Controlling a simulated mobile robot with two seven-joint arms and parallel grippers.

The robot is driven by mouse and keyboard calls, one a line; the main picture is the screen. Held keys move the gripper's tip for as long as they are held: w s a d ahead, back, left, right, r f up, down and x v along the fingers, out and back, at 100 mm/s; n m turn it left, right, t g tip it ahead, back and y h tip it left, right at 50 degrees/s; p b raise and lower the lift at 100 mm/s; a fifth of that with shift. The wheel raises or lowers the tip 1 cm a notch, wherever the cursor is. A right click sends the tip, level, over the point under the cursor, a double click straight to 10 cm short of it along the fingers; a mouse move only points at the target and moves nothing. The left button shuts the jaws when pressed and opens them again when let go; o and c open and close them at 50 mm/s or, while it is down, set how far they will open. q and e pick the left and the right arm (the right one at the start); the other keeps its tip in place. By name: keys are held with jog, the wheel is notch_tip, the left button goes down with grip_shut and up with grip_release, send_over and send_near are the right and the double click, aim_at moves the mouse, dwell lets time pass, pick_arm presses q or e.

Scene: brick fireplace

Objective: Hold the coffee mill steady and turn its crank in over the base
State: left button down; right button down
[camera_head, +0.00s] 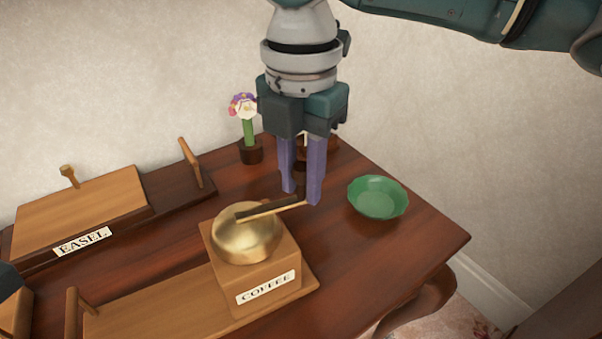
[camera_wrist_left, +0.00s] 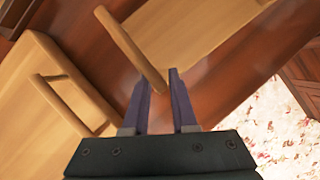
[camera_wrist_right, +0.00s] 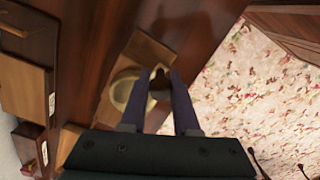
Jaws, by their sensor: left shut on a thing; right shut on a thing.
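The coffee mill is a wooden box labelled COFFEE (camera_head: 257,277) with a brass dome (camera_head: 247,238), standing on a long wooden base (camera_head: 155,303). Its crank (camera_head: 272,209) points right, past the box edge. My right gripper (camera_head: 302,196) comes down from above, shut on the dark crank knob (camera_wrist_right: 160,86), which the fingers partly hide. The brass dome also shows in the right wrist view (camera_wrist_right: 124,92). A wooden handle (camera_head: 72,312) rises at the base's left end. My left gripper (camera_wrist_left: 160,72) is shut on this handle (camera_wrist_left: 127,45) in the left wrist view.
A green bowl (camera_head: 378,197) stands right of the mill, close to the crank. A flower in a pot (camera_head: 249,150) stands behind. A wooden board labelled EASEL (camera_head: 82,212) lies at the back left. The table's right edge is clear.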

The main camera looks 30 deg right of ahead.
jog(key=shift+s+a+m, duration=0.15)
jog(key=shift+s+m, duration=0.15)
jog(key=shift+m, duration=0.2)
dwell(0.9)
